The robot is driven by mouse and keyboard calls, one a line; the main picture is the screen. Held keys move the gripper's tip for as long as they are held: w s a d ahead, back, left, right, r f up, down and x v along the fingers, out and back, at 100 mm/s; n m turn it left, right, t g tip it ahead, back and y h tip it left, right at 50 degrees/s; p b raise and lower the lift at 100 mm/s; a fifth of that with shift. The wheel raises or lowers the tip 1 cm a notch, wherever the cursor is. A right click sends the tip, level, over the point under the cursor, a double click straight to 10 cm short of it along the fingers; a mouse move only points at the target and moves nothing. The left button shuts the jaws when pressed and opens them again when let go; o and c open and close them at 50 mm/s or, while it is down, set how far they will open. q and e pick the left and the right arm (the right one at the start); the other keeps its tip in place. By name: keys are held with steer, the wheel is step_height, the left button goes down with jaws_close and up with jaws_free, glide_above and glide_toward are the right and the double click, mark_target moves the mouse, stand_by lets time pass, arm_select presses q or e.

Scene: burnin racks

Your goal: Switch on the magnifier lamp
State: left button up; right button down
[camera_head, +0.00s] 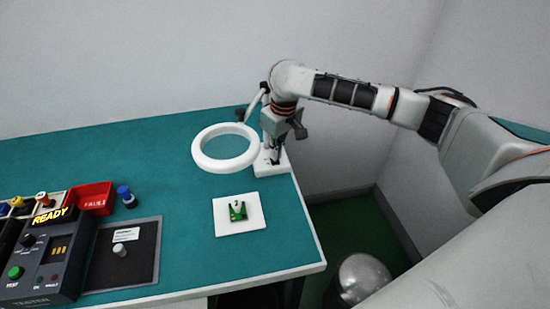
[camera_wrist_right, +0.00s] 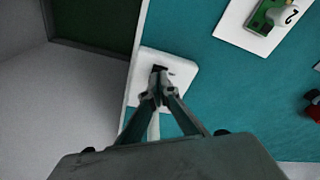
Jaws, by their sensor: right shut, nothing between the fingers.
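The magnifier lamp (camera_head: 222,167) has a white ring head with a clear lens, held above the teal table on a thin arm. Its white base (camera_head: 284,166) sits at the table's right edge. No glow shows on the ring. My right gripper (camera_head: 276,160) is shut and empty, pointing down over the base. In the right wrist view the fingertips (camera_wrist_right: 157,88) are over the base (camera_wrist_right: 183,72), just beside a small dark part (camera_wrist_right: 158,69) that looks like a switch. Whether they touch it I cannot tell. My left gripper is not in view.
A white pad (camera_head: 255,222) with a green board (camera_head: 238,213) lies in front of the lamp. On the left are a tester box (camera_head: 45,262) reading READY, a dark mat (camera_head: 140,262), a red bin (camera_head: 92,197) and a blue-capped part (camera_head: 126,196). A metal bin (camera_head: 362,275) stands on the floor.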

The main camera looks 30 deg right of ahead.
steer(key=shift+f, duration=0.6)
stand_by(0.3)
steer(key=shift+r, duration=3.55)
